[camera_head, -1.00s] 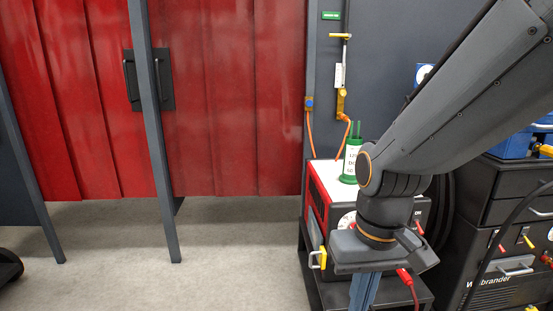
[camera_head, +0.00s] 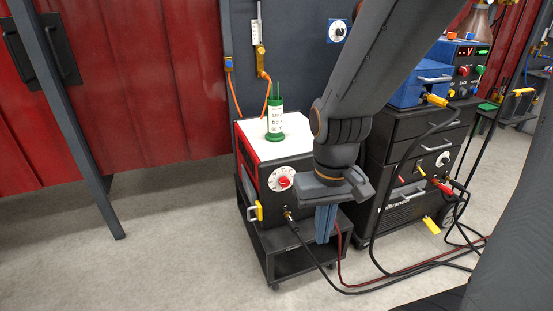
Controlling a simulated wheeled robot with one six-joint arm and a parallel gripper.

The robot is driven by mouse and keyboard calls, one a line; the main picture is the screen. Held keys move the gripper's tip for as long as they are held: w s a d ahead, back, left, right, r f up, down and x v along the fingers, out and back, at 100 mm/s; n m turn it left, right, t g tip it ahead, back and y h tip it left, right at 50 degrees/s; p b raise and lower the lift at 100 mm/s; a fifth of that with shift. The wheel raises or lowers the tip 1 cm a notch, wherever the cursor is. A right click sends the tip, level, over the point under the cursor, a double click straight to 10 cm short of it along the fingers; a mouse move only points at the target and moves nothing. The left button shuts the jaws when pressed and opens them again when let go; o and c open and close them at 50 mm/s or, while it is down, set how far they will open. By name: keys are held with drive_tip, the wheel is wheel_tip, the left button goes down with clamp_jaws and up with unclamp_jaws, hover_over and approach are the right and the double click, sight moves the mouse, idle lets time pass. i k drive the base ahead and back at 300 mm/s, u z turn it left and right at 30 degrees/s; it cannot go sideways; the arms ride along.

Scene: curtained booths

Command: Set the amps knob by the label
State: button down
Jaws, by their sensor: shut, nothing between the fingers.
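A red knob (camera_head: 284,182) sits on a round white dial (camera_head: 275,173) on the front of a red and black welding machine (camera_head: 252,173). The knob's exact setting is too small to read. A green canister (camera_head: 275,137) with a white printed label (camera_head: 275,117) stands upright on the machine's white top. The label's text is too small to read. My gripper (camera_head: 325,238) points down, in the picture to the right of the dial and lower. Its blue fingers are shut and empty. My arm hides the right part of the machine's front.
The machine stands on a low black cart (camera_head: 290,264). Black and red cables (camera_head: 350,291) run over the floor to the right. A black cabinet (camera_head: 415,160) with blue boxes (camera_head: 420,87) stands at right. The floor at left is clear before the red curtain (camera_head: 150,90).

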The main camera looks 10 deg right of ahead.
sight(285, 182)
drive_tip(key=z, duration=2.7)
drive_tip(key=i, duration=0.65)
drive_tip(key=u, duration=3)
